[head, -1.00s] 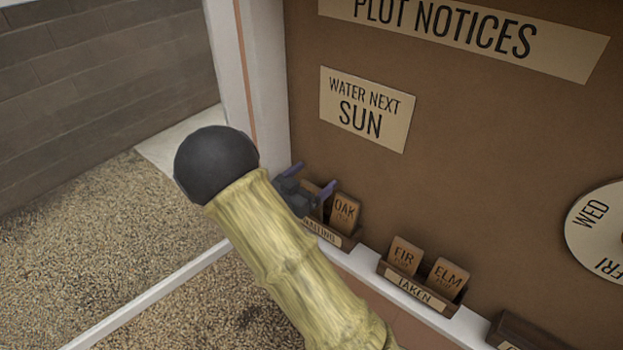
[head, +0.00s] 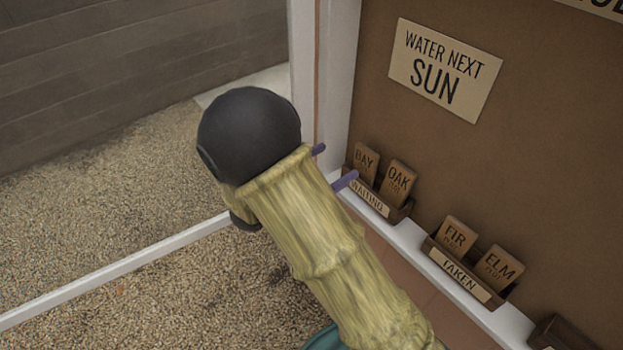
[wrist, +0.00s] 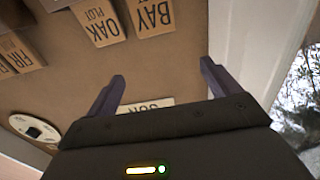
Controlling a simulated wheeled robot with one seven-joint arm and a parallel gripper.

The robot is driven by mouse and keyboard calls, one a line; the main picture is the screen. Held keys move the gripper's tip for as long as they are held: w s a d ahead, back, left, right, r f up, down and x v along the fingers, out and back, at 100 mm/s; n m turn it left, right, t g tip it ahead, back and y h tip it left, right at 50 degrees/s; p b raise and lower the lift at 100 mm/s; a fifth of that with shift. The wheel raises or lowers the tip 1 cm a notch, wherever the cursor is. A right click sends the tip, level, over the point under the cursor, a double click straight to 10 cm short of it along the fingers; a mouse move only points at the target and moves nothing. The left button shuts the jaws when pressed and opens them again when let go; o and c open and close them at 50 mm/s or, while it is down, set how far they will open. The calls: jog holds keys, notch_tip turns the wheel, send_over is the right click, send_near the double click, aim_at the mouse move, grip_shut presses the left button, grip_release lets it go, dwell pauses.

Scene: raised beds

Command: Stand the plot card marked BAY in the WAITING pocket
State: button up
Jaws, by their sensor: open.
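The plot card marked BAY (head: 365,163) stands in the left part of the WAITING pocket (head: 369,197), beside the OAK card (head: 398,181). In the wrist view the BAY card (wrist: 152,16) shows upside down next to the OAK card (wrist: 98,22). My gripper (head: 335,166) is open, its two purple fingers apart with nothing between them. It is in front of the pocket and apart from the BAY card. My arm hides most of the gripper body in the head view.
The TAKEN pocket (head: 459,275) to the right holds the FIR card (head: 457,236) and the ELM card (head: 498,267). Another pocket (head: 562,334) is partly cut off at lower right. A white post (head: 338,80) stands close left of the WAITING pocket. A WATER NEXT SUN sign (head: 445,70) hangs above.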

jog(key=b+v, duration=0.1)
jog(key=v, duration=0.4)
jog(key=shift+s+a, duration=0.15)
dwell(0.3)
